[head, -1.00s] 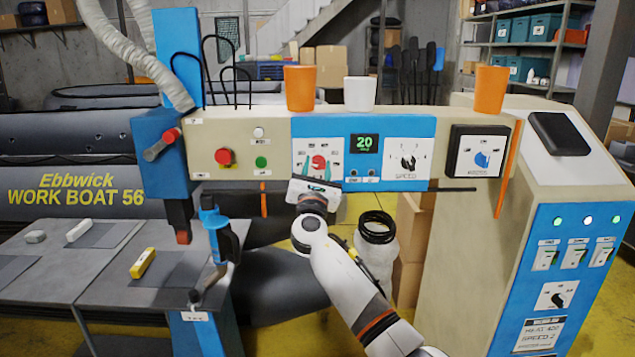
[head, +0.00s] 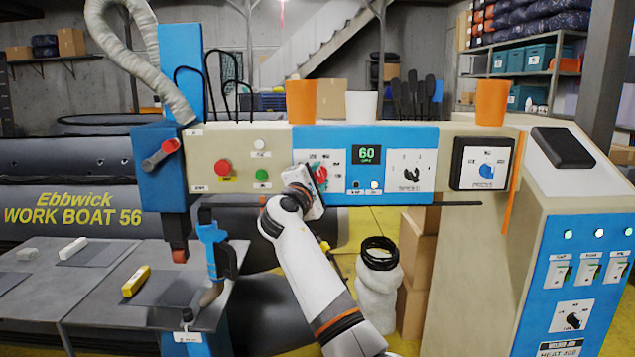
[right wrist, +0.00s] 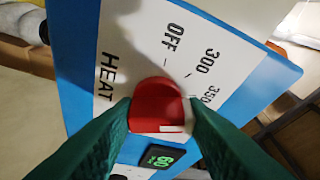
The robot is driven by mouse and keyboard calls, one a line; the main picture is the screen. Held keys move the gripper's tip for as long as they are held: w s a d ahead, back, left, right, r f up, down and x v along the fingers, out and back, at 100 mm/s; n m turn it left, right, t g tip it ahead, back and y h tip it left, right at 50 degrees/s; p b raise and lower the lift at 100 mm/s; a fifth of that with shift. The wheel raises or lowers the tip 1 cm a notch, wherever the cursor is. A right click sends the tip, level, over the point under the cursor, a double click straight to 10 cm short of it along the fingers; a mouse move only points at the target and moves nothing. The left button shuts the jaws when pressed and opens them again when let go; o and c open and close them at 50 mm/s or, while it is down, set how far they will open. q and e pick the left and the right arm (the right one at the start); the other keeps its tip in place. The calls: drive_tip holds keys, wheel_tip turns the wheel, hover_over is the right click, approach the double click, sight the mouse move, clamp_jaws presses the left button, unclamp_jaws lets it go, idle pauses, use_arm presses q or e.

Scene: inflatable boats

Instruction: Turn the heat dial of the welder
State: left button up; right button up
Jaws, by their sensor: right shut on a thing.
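The welder's heat dial is a red knob (head: 320,173) on the blue part of the long control panel (head: 345,192). In the right wrist view the dial (right wrist: 157,95) sits on a white plate (right wrist: 135,50) marked HEAT, OFF, 300 and 350. My right gripper (head: 312,182) is at the panel, and its green fingers (right wrist: 160,118) press on both sides of the dial. A white mark shows on the knob's near edge. The small display (head: 367,155) beside the dial reads 60 in green. My left gripper is not in view.
The speed knob (head: 411,175) and blue press knob (head: 486,170) are to the right; red (head: 223,167) and green (head: 262,175) buttons to the left. Orange (head: 301,101) and white (head: 361,105) cups stand on top. A blue clamp-like tool (head: 212,245) hangs lower left.

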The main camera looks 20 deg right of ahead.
drive_tip(key=m, duration=0.2)
drive_tip(key=m+g+p, duration=0.1)
drive_tip(key=m, duration=0.1)
drive_tip(key=shift+r+g+y, duration=0.2)
drive_tip(key=shift+g+y, duration=0.1)
drive_tip(key=shift+y, duration=0.1)
drive_tip(key=shift+m+g+y+p, duration=0.4)
drive_tip(key=shift+m+g+p, duration=0.1)
drive_tip(key=shift+m, duration=1.1)
drive_tip(key=shift+d, duration=0.1)
drive_tip(key=o, duration=1)
drive_tip(key=shift+s, duration=0.1)
drive_tip(key=shift+s+a, duration=0.2)
drive_tip(key=shift+a, duration=0.1)
drive_tip(key=b+v, duration=0.3)
drive_tip(key=v, duration=0.8)
drive_tip(key=shift+s, duration=0.15)
